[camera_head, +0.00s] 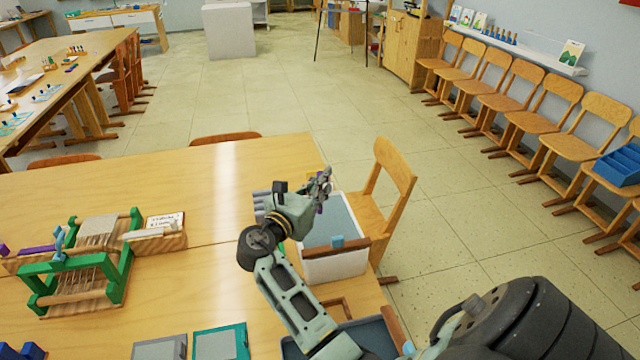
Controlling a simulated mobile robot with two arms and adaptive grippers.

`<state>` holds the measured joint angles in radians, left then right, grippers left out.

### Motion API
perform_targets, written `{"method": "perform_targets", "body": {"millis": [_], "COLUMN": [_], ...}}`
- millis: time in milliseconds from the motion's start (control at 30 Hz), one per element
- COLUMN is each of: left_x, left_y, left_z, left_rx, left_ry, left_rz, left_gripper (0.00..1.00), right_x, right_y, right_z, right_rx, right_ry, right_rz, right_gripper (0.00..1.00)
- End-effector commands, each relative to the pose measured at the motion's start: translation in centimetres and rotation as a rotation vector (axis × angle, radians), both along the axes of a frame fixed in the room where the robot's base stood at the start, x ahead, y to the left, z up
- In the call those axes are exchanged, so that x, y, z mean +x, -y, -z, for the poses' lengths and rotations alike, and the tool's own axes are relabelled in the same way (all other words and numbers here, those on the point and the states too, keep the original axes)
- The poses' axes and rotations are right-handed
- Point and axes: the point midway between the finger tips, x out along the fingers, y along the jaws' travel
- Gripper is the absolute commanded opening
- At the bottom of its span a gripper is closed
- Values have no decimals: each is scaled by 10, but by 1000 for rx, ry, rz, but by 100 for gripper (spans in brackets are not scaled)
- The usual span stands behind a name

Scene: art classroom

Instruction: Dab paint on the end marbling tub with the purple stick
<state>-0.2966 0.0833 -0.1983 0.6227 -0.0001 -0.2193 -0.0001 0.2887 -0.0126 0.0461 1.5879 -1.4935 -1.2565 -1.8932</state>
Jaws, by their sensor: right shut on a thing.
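My right gripper (322,184) is shut on the purple stick, of which only a small purple bit (319,208) shows at the fingers. The gripper is over the far left part of a white marbling tub (335,268) with a grey-blue surface, near the table's right edge. My wrist and gripper hide part of the tub's left side. I cannot tell whether the stick touches the surface. A second, dark blue-grey tub (372,337) is nearer, partly hidden by my arm. My left gripper is not in view.
A green-framed loom (122,262) and a wooden holder with a card (165,238) stand left on the table (120,195). Flat panels (222,343) lie at the front. A wooden chair (393,170) stands close beside the white tub. The far middle tabletop is clear.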

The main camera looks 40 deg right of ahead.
Motion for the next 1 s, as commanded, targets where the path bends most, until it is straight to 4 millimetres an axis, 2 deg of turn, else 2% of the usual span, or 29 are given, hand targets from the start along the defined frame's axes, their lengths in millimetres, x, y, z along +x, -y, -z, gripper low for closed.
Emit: {"method": "perform_targets", "body": {"millis": [33, 467, 800, 1000], "left_x": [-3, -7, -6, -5], "left_y": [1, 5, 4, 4], "left_z": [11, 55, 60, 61], "left_rx": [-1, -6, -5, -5], "left_ry": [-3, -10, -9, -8], "left_rz": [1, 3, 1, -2], "left_gripper": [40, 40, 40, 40], "right_x": [0, 0, 0, 0], "right_y": [0, 0, 0, 0], "right_z": [10, 46, 73, 78], "right_rx": [0, 1, -1, -1], "right_ry": [1, 0, 0, 0], "right_rz": [0, -1, 0, 0], "right_gripper": [0, 0, 0, 0]}}
